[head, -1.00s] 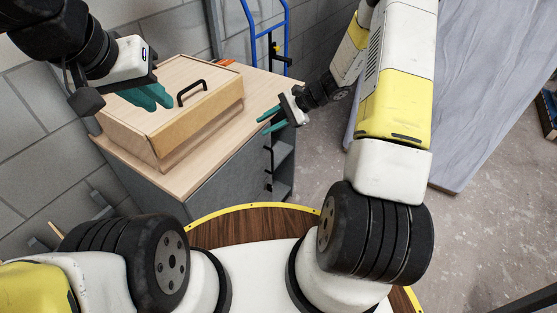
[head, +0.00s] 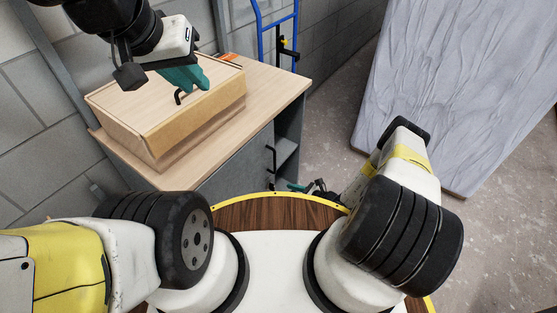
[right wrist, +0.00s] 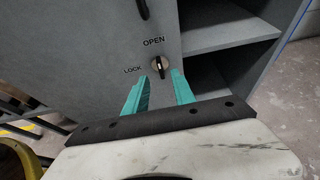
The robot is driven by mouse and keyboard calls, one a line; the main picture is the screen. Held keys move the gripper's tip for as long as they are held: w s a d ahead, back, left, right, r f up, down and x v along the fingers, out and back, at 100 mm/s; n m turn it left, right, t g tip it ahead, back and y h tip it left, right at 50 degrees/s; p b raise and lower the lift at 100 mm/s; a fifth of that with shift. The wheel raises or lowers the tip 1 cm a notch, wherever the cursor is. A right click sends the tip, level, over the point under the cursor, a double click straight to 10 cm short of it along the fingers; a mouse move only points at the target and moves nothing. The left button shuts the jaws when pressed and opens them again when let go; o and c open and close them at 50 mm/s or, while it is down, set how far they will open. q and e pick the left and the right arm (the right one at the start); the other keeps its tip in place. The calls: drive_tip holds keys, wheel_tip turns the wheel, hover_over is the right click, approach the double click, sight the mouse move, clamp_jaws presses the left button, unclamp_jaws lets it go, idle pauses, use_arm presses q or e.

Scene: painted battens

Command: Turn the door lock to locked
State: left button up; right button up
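The door lock (right wrist: 160,64) is a small round knob with a pale bar on the grey cabinet door, in the right wrist view. Its bar stands roughly upright, toward the word OPEN above; LOCK is printed to its left. My right gripper (right wrist: 159,76) is open, its teal fingertips either side of and just short of the knob; I cannot tell if they touch it. In the head view my right gripper (head: 297,187) is low by the cabinet front, partly hidden. My left gripper (head: 186,78) is over the wooden box, near its black handle; its finger gap is unclear.
The wooden box (head: 190,120) sits on the cabinet top (head: 275,88). Open shelves (right wrist: 220,65) are right of the door, and a black door handle (right wrist: 143,8) is above the lock. A blue hand truck (head: 262,35) stands behind. A grey slab (head: 440,80) is at right.

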sight(271, 187)
drive_tip(key=x, duration=0.7)
drive_tip(key=shift+a, duration=0.15)
drive_tip(key=shift+c, duration=0.2)
drive_tip(key=shift+w, duration=0.1)
clamp_jaws()
